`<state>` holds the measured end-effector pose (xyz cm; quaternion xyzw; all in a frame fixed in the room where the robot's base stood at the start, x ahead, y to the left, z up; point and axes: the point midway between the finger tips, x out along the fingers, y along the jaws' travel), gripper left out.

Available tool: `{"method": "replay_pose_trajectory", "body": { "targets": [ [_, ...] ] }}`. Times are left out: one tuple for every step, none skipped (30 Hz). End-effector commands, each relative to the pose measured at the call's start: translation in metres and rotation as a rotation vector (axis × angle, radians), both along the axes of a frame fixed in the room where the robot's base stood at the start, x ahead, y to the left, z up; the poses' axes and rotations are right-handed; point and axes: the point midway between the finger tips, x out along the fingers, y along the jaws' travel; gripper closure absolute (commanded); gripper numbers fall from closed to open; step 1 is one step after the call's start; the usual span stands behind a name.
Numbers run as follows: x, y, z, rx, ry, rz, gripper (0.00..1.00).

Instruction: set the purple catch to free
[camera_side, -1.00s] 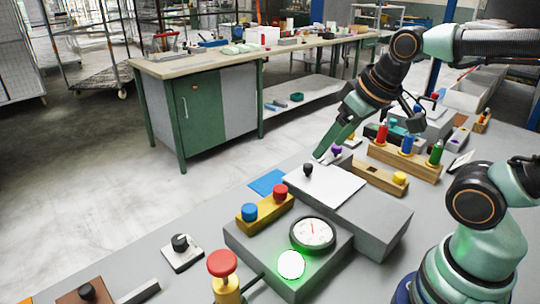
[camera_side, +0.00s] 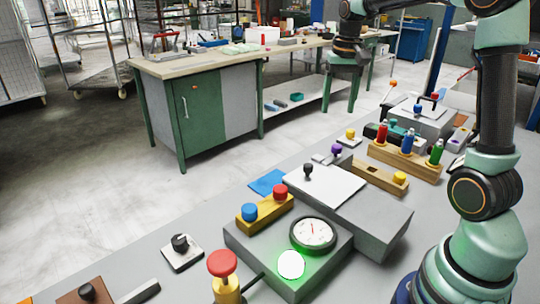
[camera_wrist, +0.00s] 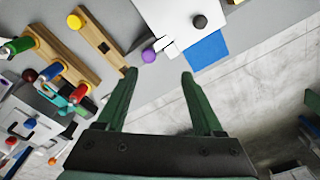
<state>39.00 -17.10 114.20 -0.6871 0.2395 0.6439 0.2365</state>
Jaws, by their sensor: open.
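The purple catch (camera_side: 337,149) is a small round purple knob at the end of a short grey piece, on the grey bench beyond the white sheet. In the wrist view the purple knob (camera_wrist: 149,56) lies just beyond my fingertips, nearer the left finger. My gripper (camera_side: 342,110) is open, pointing down and raised above the bench at its far side, clear of the catch. Its two green fingers (camera_wrist: 159,73) are apart with nothing between them. The marking of the catch's positions is too small to read.
A wooden rack (camera_side: 405,163) with coloured pegs and a wooden block with a yellow knob (camera_side: 399,178) are to the right. A yellow knob (camera_side: 350,133) sits behind the catch. A gauge (camera_side: 313,233) is in front.

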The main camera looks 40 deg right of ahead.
Motion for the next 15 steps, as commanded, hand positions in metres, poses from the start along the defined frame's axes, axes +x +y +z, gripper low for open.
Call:
{"method": "replay_pose_trajectory", "body": {
  "targets": [
    [0.003, -0.011, -0.006, 0.009, 0.019, -0.033, 0.31],
    [0.004, -0.016, -0.008, 0.014, 0.028, -0.048, 0.31],
    [0.005, -0.021, -0.01, 0.018, 0.037, -0.065, 0.31],
    [0.005, -0.025, -0.012, 0.021, 0.042, -0.075, 0.31],
    [0.006, -0.027, -0.013, 0.023, 0.047, -0.083, 0.31],
    [0.006, -0.03, -0.015, 0.026, 0.052, -0.092, 0.31],
    [0.006, -0.031, -0.015, 0.027, 0.055, -0.096, 0.31],
    [0.006, -0.032, -0.016, 0.028, 0.056, -0.1, 0.31],
    [0.007, -0.032, -0.018, 0.029, 0.057, -0.102, 0.31],
    [0.007, -0.033, -0.021, 0.029, 0.057, -0.102, 0.31],
    [0.006, -0.032, -0.023, 0.029, 0.057, -0.102, 0.31],
    [0.006, -0.032, -0.028, 0.029, 0.06, -0.101, 0.31],
    [0.006, -0.032, -0.031, 0.029, 0.06, -0.101, 0.31],
    [0.006, -0.032, -0.036, 0.029, 0.06, -0.101, 0.31],
    [0.006, -0.032, -0.043, 0.03, 0.06, -0.1, 0.31]
  ]
}}
